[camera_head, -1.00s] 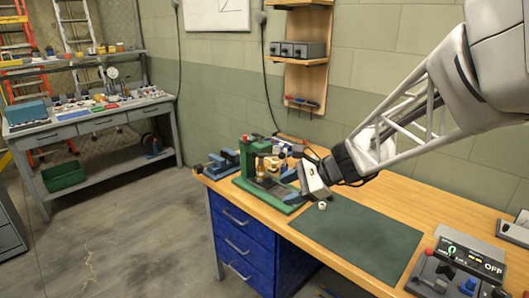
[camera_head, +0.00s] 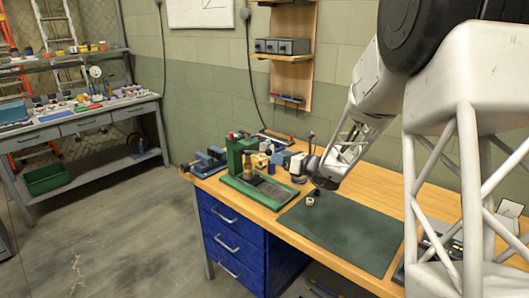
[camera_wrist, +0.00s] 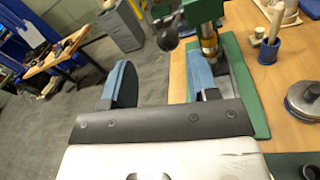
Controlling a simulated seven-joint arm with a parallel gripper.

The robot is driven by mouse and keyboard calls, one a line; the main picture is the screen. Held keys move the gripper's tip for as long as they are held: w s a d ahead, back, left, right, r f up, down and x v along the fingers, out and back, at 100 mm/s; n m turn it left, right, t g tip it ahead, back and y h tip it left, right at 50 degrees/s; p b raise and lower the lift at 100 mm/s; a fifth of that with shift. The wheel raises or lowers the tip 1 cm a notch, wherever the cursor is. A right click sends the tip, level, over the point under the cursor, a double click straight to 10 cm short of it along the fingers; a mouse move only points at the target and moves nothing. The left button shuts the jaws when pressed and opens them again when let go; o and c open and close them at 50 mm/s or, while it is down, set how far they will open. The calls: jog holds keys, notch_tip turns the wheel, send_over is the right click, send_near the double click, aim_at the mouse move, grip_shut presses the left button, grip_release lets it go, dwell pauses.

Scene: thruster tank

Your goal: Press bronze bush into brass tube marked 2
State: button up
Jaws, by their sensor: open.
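A green press (camera_head: 241,152) stands on the bench, and a brass-coloured upright piece (camera_head: 247,167) shows under its head. The press (camera_wrist: 206,12) and the brass piece (camera_wrist: 209,46) also show at the top of the wrist view. I cannot tell whether this piece is the tube marked 2; no number is readable. I cannot pick out the bronze bush for sure. A small pale ring (camera_head: 310,201) lies at the mat's back left edge. My gripper (camera_wrist: 160,82) is open with nothing between its blue fingers. The right finger overlaps the press base in the wrist view.
A dark green mat (camera_head: 345,232) covers the bench middle and is mostly clear. A blue vice (camera_head: 207,163) stands left of the press. A control box with a display (camera_head: 445,245) is partly behind my arm. Round metal parts (camera_wrist: 303,98) stand right of the press.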

aim_at(270, 152)
jog(key=shift+w+d+f+m, duration=0.2)
jog(key=shift+w+m, duration=0.1)
jog(key=shift+w, duration=0.1)
jog(key=shift+w+a, duration=0.1)
jog(key=shift+a, duration=0.05)
jog(key=shift+x, duration=3.75)
jog(key=shift+r, duration=0.1)
grip_shut()
